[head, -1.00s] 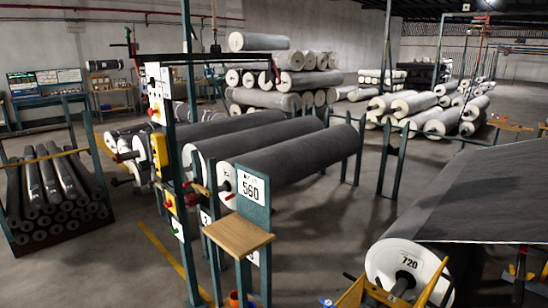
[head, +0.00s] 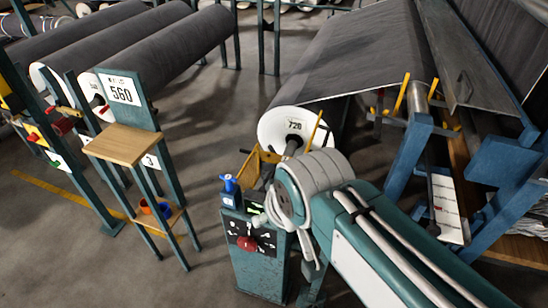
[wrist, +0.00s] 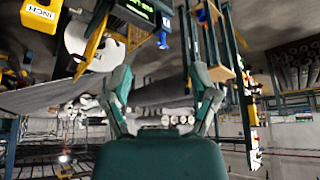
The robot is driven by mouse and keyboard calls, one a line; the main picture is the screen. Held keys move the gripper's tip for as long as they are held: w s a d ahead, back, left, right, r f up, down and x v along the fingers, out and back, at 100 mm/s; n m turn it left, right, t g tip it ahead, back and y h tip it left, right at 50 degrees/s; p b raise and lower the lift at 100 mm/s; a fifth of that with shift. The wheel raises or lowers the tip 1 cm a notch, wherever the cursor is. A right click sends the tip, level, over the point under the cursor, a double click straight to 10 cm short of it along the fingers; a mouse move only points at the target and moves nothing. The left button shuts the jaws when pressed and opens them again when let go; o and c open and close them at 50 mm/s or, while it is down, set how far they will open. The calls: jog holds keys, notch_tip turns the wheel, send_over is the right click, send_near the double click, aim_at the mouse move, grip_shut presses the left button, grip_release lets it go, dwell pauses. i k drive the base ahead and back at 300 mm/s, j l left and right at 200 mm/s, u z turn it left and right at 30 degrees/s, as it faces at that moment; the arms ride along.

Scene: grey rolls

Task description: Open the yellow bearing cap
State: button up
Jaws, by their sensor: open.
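A large roll with a white end face marked 720 (head: 293,127) sits in a stand near the middle of the head view. A yellow bracket (head: 250,166) and an upright yellow bar (head: 314,130) stand by its shaft end; I take these to be the bearing cap parts, partly hidden by my arm. The wrist view is upside down and shows the roll's white face (wrist: 76,38) with a yellow bar (wrist: 95,38) across it and a yellow bracket (wrist: 138,38). My gripper (wrist: 161,70) is open and empty, apart from them. It is hidden in the head view.
A post marked 560 (head: 121,90) with a wooden shelf is at left. Blue frame beams (head: 505,165) crowd the right.

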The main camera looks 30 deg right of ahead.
aim_at(267, 156)
jog(key=z, duration=0.35)
jog(key=i+j+z, duration=0.1)
jog(key=j+z, duration=0.25)
jog(key=i+j+z, duration=0.1)
jog(key=j+z, duration=0.55)
jog(key=i+j+z, duration=0.15)
jog(key=j, duration=1.45)
jog(key=k, duration=0.05)
